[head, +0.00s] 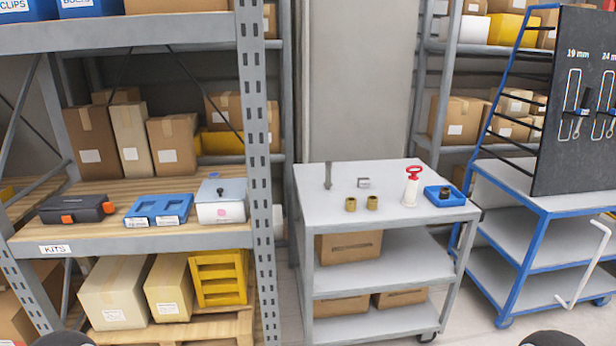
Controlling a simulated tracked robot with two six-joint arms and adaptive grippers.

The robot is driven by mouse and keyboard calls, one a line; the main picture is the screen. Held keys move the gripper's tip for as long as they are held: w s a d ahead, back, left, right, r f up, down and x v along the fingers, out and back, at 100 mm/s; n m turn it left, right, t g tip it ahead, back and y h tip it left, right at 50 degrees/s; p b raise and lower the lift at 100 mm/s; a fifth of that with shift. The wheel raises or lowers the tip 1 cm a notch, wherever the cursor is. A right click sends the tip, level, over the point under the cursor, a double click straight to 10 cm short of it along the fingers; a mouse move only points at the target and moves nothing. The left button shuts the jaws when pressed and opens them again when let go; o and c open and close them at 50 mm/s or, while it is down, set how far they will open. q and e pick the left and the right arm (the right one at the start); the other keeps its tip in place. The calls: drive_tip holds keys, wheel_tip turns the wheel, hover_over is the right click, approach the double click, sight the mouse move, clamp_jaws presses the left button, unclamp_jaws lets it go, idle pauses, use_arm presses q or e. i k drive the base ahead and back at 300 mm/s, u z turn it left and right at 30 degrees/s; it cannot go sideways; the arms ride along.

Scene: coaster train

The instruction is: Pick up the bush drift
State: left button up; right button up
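A slim grey metal piece (328,176) stands upright at the back left of the grey cart's top (410,218); it looks like the bush drift, though it is small in view. Two brass bushes, a left one (351,204) and a right one (372,203), stand side by side near the front edge. A small grey metal part (363,183) lies behind them. Neither of my grippers is in view; only dark rounded parts, probably of my arms, show at the bottom edge. Nothing is seen touching the grey piece.
A shelf post (258,150) rises left of the cart. A blue trolley (540,205) with a tool board stands right.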

sight(327, 184)
drive_tip(key=z, duration=1.15)
drive_tip(key=i, duration=0.15)
drive_tip(key=u, duration=2.65)
drive_tip(key=i, duration=0.2)
drive_tip(key=u, duration=1.8)
drive_tip(key=i, duration=0.2)
drive_tip(key=u, duration=1.4)
drive_tip(key=k, duration=0.75)
drive_tip(key=u, duration=0.3)
drive_tip(key=i, duration=0.2)
drive_tip(key=z, duration=0.1)
